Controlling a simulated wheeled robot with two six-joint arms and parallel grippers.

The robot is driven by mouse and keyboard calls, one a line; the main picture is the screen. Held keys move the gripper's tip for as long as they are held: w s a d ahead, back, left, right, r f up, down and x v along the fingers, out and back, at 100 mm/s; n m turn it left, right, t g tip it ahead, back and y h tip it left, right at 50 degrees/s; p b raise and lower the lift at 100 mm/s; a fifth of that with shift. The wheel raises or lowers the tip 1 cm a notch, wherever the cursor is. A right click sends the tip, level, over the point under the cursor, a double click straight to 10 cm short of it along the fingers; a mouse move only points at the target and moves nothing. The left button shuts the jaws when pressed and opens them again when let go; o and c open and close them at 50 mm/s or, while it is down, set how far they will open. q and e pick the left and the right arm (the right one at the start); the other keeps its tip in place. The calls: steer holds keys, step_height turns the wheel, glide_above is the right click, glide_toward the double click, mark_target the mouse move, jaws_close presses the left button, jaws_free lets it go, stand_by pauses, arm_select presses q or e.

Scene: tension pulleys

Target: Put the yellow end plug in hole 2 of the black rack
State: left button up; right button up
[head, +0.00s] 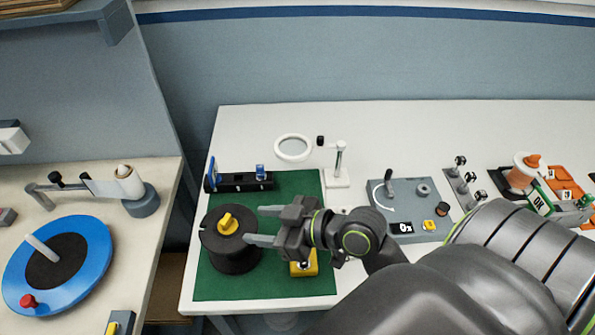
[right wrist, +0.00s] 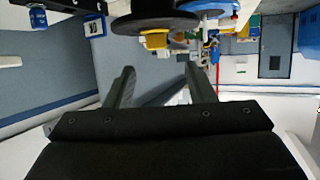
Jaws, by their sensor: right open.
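The yellow end plug (head: 228,223) sits on top of a black spool (head: 232,252) on the green mat. In the right wrist view a yellow part that looks like the plug (right wrist: 155,40) shows by a black disc, beyond the fingertips. The black rack (head: 232,183) stands at the back of the mat, with a blue piece at its left end and a blue-and-white one near its right end. Its hole numbers are too small to read. My right gripper (head: 253,225) is open and empty, fingers pointing left at the plug, with a gap between. My left gripper is out of view.
A yellow block (head: 304,264) stands on the mat (head: 265,287) beside my right wrist. A white ring (head: 293,148) and a small white stand (head: 338,178) are behind. A grey panel (head: 405,195) lies to the right. The mat between spool and rack is clear.

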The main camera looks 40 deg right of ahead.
steer(key=p+v, duration=0.3)
steer(key=v, duration=0.4)
steer(key=shift+p, duration=0.35)
steer(key=shift+s, duration=0.15)
